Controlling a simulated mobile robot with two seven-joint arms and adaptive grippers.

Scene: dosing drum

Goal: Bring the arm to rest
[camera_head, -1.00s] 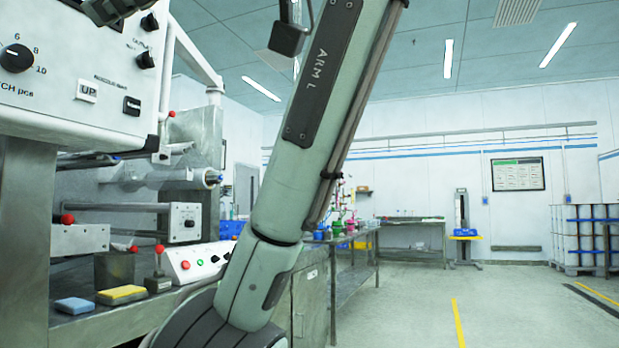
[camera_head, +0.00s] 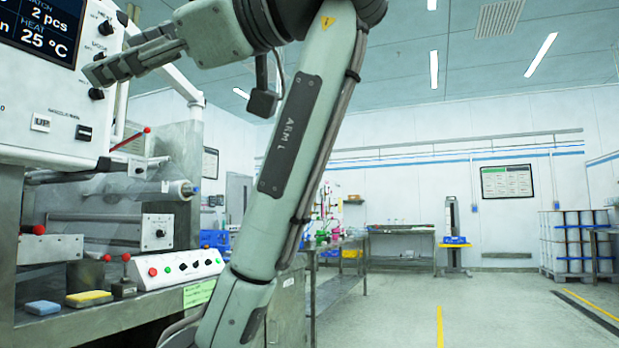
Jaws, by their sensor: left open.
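My left arm (camera_head: 290,150), marked ARM L, rises from the bottom left of the view and bends over at the top. Its gripper (camera_head: 112,57) points left, in front of the white control panel (camera_head: 60,100) of the machine. Its fingers are apart and nothing shows between them. It partly covers the panel's knobs; whether it touches the panel I cannot tell. My right gripper is out of view.
Below the panel, a blue sponge (camera_head: 42,308), a yellow sponge (camera_head: 89,298) and a control box (camera_head: 178,268) with buttons sit on the bench. A metal table (camera_head: 340,243) stands behind the arm. The floor (camera_head: 390,310) at right is clear; drums (camera_head: 572,240) stand far right.

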